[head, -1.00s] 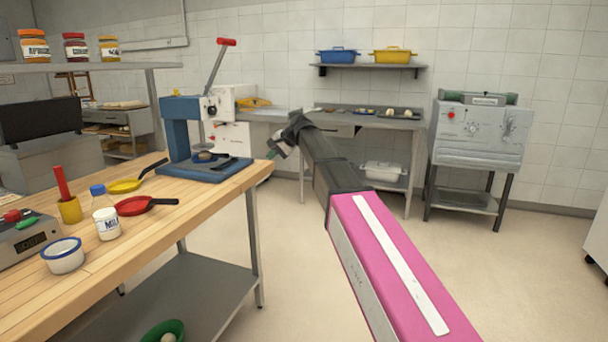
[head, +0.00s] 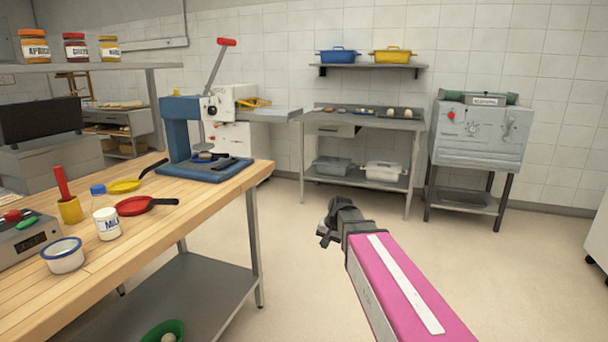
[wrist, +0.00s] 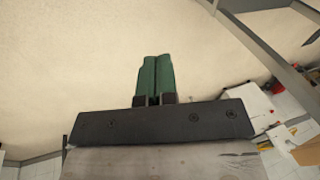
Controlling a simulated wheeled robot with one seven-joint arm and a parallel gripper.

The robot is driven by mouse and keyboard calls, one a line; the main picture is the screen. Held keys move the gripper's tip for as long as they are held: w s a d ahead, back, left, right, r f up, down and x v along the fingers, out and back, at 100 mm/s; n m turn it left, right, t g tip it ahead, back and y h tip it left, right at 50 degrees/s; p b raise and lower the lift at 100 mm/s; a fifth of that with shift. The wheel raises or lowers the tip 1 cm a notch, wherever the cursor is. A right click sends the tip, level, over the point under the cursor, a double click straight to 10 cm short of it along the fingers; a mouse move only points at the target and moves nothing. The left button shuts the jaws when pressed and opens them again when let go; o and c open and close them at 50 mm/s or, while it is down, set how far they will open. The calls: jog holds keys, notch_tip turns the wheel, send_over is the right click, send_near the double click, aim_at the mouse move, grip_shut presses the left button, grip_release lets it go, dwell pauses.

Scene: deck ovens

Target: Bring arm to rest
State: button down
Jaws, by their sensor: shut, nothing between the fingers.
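My arm reaches forward from the bottom right of the head view, with a pink link and a dark end section. In the head view the dark wrist end (head: 336,220) hangs over the open floor, right of the wooden table (head: 130,235), and the fingertips are hard to make out. In the wrist view my gripper (wrist: 156,75) shows two green fingers pressed together with nothing between them. Pale floor lies beyond them.
The wooden table holds a blue press (head: 180,140), a red pan (head: 140,205), a milk bottle (head: 106,215) and a bowl (head: 64,256). A steel table (head: 360,122) and a grey oven (head: 480,130) stand at the back wall. The floor around my arm is clear.

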jog(key=s+d+f+n+g+h, duration=0.1)
jog(key=s+d+f, duration=0.4)
jog(key=s, duration=0.3)
jog(key=s+d+f+n+g+h, duration=0.1)
jog(key=s+d+f+h, duration=0.1)
jog(key=s+d+f, duration=0.4)
jog(key=s, duration=0.2)
jog(key=shift+s+f, duration=0.15)
jog(key=shift+s, duration=0.25)
